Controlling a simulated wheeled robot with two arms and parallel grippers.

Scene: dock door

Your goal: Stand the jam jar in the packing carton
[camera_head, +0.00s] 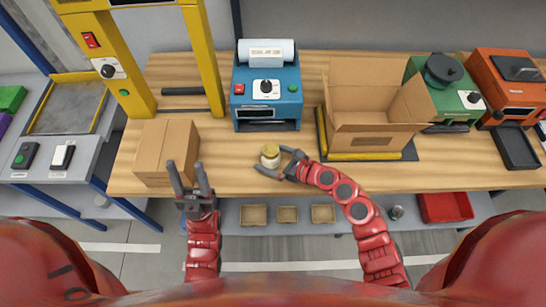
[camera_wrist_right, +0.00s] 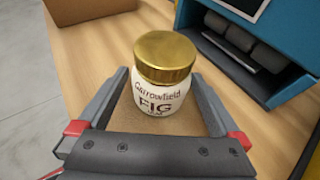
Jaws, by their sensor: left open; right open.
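The jam jar (camera_head: 270,157) stands upright on the wooden bench, with a gold lid and a white label. In the right wrist view the jar (camera_wrist_right: 163,75) shows "FIG" on its label. My right gripper (camera_head: 270,162) is open, with its fingers on either side of the jar; I cannot tell whether they touch it. The packing carton (camera_head: 370,137) stands open at the right, its flaps spread. My left gripper (camera_head: 187,180) is open and empty, raised in front of the closed carton at the left.
A closed cardboard box (camera_head: 166,150) sits at the bench's left. A blue label machine (camera_head: 267,88) stands behind the jar. A green machine (camera_head: 443,85) and an orange machine (camera_head: 508,82) stand right of the packing carton.

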